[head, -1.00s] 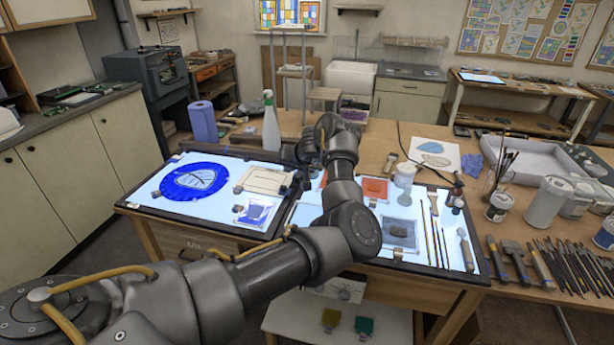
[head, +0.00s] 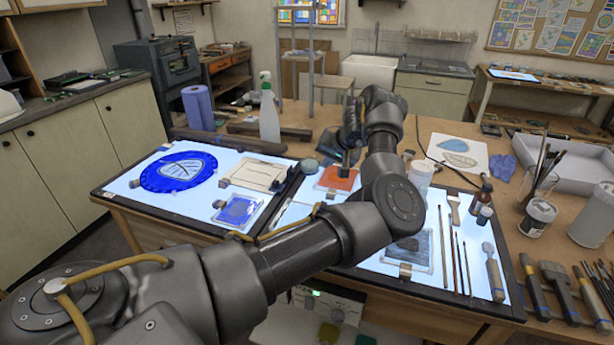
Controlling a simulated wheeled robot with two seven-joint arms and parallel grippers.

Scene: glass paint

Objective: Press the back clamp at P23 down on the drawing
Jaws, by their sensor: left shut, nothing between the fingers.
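My left gripper (head: 346,166) points down at the orange pane (head: 335,183) on the right light panel (head: 455,279). Its fingers are shut and empty, and its tips are over or at the back part of the pane. My arm and gripper cover most of that edge, so I cannot make out a clamp there or tell whether the fingers touch anything. No P23 label is readable. My right gripper is out of view.
A spray bottle (head: 269,112) and blue roll (head: 197,107) stand behind the left panel. A white cup (head: 420,175), small bottles (head: 484,215) and brushes (head: 457,250) are to the right. A leaf drawing (head: 457,151) lies on the bench.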

